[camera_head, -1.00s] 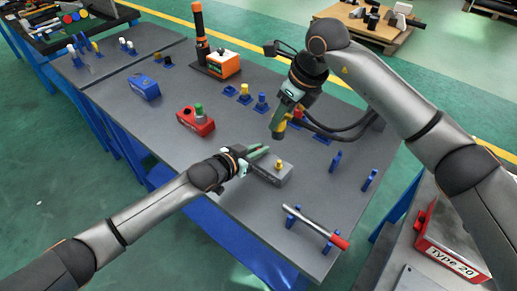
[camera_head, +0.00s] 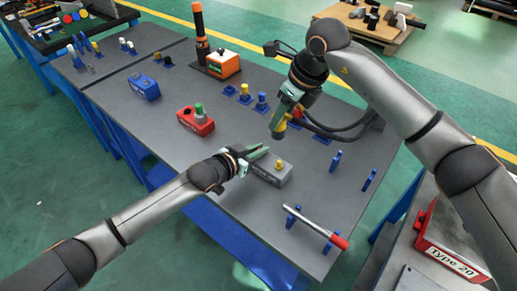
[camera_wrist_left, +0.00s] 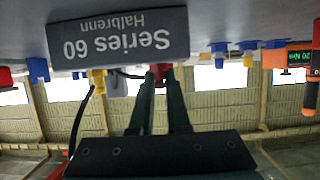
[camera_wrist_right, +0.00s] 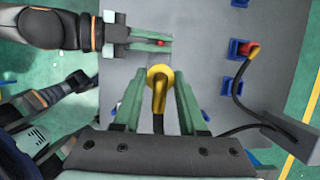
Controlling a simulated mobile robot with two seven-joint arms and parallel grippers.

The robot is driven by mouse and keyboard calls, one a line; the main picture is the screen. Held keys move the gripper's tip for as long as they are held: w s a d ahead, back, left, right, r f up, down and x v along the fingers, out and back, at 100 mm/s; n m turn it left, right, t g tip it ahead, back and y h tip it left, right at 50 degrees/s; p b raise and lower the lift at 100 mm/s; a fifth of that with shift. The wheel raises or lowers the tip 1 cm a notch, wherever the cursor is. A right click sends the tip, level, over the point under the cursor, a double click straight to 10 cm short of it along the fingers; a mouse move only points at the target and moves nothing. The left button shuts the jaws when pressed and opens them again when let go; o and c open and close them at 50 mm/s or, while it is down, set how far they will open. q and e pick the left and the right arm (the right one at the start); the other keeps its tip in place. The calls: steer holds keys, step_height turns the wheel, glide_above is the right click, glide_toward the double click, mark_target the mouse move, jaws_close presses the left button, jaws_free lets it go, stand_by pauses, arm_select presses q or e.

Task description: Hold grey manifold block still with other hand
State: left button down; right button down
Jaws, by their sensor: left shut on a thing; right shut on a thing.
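The grey manifold block (camera_head: 271,174) lies on the table, with a yellow fitting on top. It shows upside down in the left wrist view (camera_wrist_left: 118,38), lettered "Series 60 Halbrenn". My left gripper (camera_head: 262,151) is beside its upper edge in the head view. It is shut on a small red thing (camera_wrist_right: 160,42) between the fingertips; whether the fingers touch the block I cannot tell. My right gripper (camera_head: 280,122) is shut on a yellow bent connector (camera_wrist_right: 157,85), held above the table behind the block. The connector shows only partly in the head view.
A red unit (camera_head: 195,121) and a blue unit (camera_head: 145,88) stand to the left on the table. Blue stands (camera_head: 245,94) are behind. A red-ended rod (camera_head: 315,226) rests on blue holders in front. A black hose (camera_head: 345,130) curves at the right.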

stand_by(0.6)
steer(key=shift+s+d+f, duration=0.1)
steer(key=shift+d+f, duration=0.05)
steer(key=shift+f, duration=0.25)
glide_above(281, 167)
step_height(281, 167, down, 7)
steer(key=shift+f, duration=1.55)
steer(key=shift+c, duration=1.9)
jaws_free()
steer(key=shift+r, duration=0.15)
steer(key=shift+v, duration=2.4)
